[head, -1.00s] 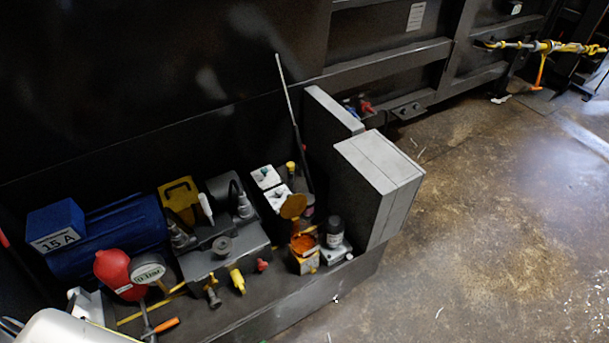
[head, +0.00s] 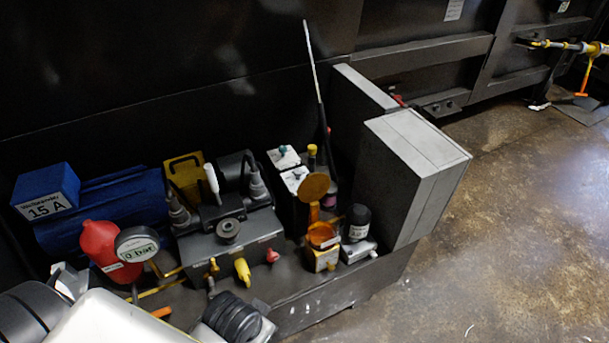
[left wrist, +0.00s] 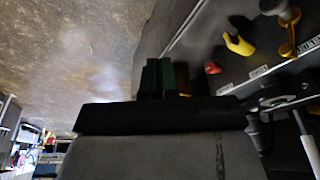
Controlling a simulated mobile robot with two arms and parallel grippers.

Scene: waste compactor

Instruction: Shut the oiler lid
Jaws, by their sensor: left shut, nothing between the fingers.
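The oiler (head: 318,259) is a small yellow box with an orange round cup on top, standing on the dark ledge left of the black-capped bottle. Its round orange lid (head: 314,186) stands open, upright above and behind the cup. My left arm comes in from the lower left in the head view, short of the oiler, and its fingertips do not show there. In the left wrist view my left gripper (left wrist: 160,78) shows dark green fingers close together, shut and empty. A sliver of yellow shows behind them; I cannot tell whether it is the oiler. My right gripper is out of view.
A grey box (head: 413,175) stands right of the oiler. The black-capped bottle (head: 357,224) is close beside it. A yellow fitting (head: 243,271), a red knob (head: 272,256) and a gauge (head: 137,246) lie to the left. A thin rod (head: 314,75) rises behind. Open floor is at right.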

